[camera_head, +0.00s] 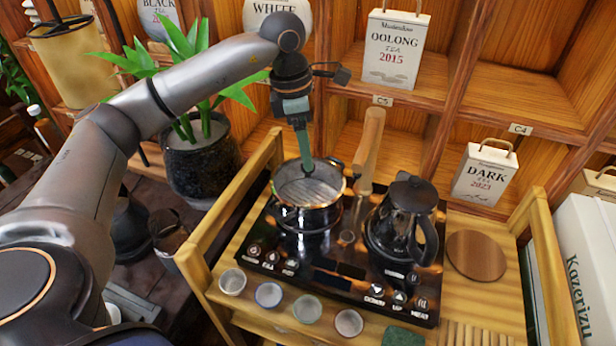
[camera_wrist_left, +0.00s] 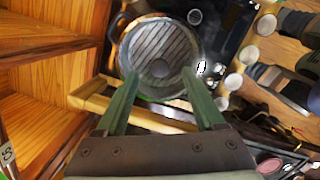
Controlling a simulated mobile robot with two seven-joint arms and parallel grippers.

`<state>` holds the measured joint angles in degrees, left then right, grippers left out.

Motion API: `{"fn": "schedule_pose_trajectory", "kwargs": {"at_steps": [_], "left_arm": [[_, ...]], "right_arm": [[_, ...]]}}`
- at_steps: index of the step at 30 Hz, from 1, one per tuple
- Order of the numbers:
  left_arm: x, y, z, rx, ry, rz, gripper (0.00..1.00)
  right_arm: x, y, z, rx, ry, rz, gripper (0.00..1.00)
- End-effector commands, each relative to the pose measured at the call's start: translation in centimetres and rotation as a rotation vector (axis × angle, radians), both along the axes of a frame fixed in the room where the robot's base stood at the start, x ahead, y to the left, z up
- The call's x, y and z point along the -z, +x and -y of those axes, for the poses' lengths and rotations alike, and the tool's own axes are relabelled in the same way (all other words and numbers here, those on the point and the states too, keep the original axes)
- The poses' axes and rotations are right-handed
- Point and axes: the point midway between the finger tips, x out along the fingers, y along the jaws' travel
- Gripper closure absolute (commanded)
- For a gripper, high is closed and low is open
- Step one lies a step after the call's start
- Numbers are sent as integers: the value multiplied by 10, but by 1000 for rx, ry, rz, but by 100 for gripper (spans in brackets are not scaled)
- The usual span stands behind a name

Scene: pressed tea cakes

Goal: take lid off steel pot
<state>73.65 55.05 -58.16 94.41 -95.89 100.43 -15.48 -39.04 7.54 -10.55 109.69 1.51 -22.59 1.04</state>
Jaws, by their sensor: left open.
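The steel pot (camera_head: 310,216) stands on the left side of the black stove top, with dark side handles. In the left wrist view the pot (camera_wrist_left: 140,38) shows a ribbed round surface with a dark round spot in its middle. I cannot tell whether this is a lid or the pot's inside. My left gripper (camera_head: 306,168) points down over the pot from behind its rim. In the left wrist view its green fingers (camera_wrist_left: 160,74) are spread apart on either side of the dark spot, with nothing between them. My right gripper is not in view.
A black kettle (camera_head: 404,222) stands right of the pot. A tall wooden handle (camera_head: 370,140) rises behind them. Several small cups (camera_head: 268,294) line the stove's front edge. Wooden rails (camera_head: 232,212) flank the table. A potted plant (camera_head: 200,165) is at left, and shelves with tea boxes stand behind.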

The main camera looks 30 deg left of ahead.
Motion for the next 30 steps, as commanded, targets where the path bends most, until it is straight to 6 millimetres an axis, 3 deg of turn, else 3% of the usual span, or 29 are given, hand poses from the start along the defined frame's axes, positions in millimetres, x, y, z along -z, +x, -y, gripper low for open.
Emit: {"fn": "schedule_pose_trajectory", "kwargs": {"at_steps": [6,15,30], "left_arm": [[30,1,1,0,1,-3,30],[35,2,2,1,1,-1,30],[35,2,2,0,1,-1,86]], "right_arm": [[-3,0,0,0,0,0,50],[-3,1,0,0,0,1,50],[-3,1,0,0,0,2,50]]}}
